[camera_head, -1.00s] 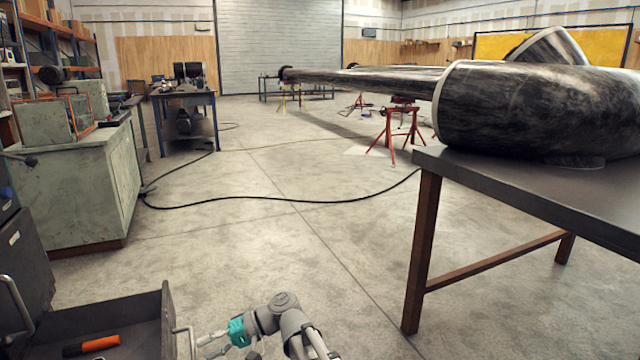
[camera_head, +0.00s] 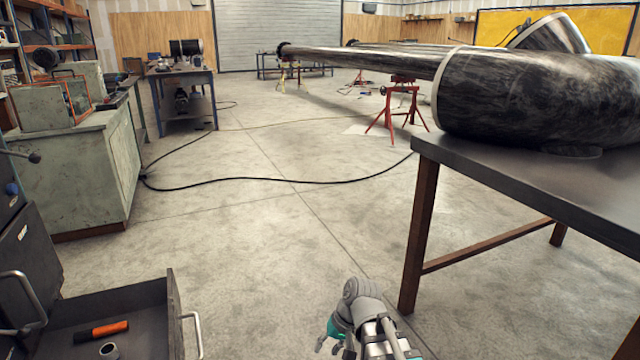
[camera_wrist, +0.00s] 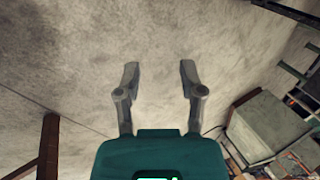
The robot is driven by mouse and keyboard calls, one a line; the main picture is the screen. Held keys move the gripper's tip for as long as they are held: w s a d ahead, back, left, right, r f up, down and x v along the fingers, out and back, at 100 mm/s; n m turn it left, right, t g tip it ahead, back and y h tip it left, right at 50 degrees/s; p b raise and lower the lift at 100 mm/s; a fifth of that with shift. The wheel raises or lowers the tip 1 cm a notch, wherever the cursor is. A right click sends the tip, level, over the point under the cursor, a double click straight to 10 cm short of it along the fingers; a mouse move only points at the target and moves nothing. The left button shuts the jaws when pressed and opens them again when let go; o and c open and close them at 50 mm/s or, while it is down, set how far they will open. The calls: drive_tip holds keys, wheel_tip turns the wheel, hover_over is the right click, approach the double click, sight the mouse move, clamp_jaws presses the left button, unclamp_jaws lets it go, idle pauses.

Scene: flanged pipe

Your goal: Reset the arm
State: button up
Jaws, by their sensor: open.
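My gripper (camera_wrist: 158,78) is open and empty in the wrist view, its two grey fingers apart with bare concrete floor beyond them. In the head view my gripper (camera_head: 327,345) is low in the middle, beside my folded grey arm, over the floor. It is right of the open drawer and clear of it. Part of the gripper is cut off or hidden by the arm there.
An open drawer (camera_head: 172,318) at lower left holds an orange-handled tool (camera_head: 103,330) and a small grey ring (camera_head: 109,350). A dark table (camera_head: 480,172) bearing a large flanged pipe (camera_head: 540,100) stands at right. A black cable (camera_head: 250,184) crosses the open floor.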

drive_tip(key=s+d+r+m+h+p, duration=0.1)
drive_tip(key=d+h, duration=0.1)
drive_tip(key=d, duration=0.5)
drive_tip(key=s+d+h+p, duration=0.2)
drive_tip(key=d+h, duration=0.1)
drive_tip(key=d, duration=0.5)
wheel_tip(320, 180, up, 38)
drive_tip(key=p, duration=3.6)
drive_tip(key=shift+w+a+f+t+p, duration=0.25)
drive_tip(key=shift+a+t+p, duration=0.05)
drive_tip(key=shift+a+p, duration=0.1)
